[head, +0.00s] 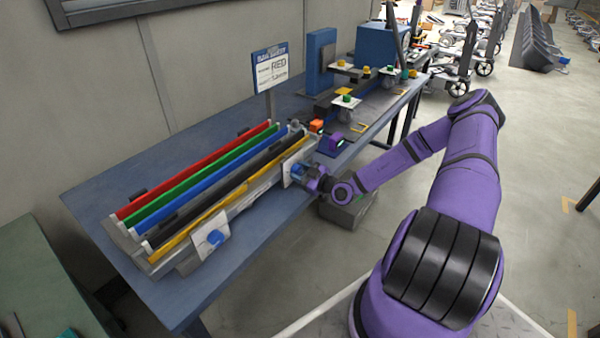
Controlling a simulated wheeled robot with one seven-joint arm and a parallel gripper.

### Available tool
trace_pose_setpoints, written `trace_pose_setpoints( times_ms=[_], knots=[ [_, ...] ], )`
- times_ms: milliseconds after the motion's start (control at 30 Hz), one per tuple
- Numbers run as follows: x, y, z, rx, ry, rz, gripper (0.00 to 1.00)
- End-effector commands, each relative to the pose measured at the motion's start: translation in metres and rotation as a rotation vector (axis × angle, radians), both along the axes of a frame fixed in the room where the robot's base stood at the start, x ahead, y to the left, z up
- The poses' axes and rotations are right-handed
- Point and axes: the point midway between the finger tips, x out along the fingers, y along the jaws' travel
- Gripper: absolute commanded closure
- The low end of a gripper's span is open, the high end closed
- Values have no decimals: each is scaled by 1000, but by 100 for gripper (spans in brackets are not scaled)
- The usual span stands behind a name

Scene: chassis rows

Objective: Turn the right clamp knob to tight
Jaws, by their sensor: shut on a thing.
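The right clamp knob (297,170) is blue and sits on a white plate (287,176) at the right end of the channel rack's front side. My gripper (302,173) is at that knob, shut on it, and hides most of it. The marks on the plate and how far the knob is turned are too small and covered to read. The left clamp knob (215,237), also blue, sits on its own white plate (202,247) at the rack's left end, apart from my gripper.
The blue workbench (262,238) carries red, green, blue, black and yellow strips (195,172). A sign (270,70) stands behind them. A purple-and-dark device (332,144) is just right of my gripper. Fixtures with green knobs (347,98) stand farther right.

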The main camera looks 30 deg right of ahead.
Motion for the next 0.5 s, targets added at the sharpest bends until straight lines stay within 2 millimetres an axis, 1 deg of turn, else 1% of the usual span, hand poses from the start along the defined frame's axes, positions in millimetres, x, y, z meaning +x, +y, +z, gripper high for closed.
trace_pose_setpoints(
  times_ms=[233,500],
  knots=[
    [-1,-1,-2,76,33,-2,80],
    [-1,-1,-2,98,40,-2,80]
  ],
)
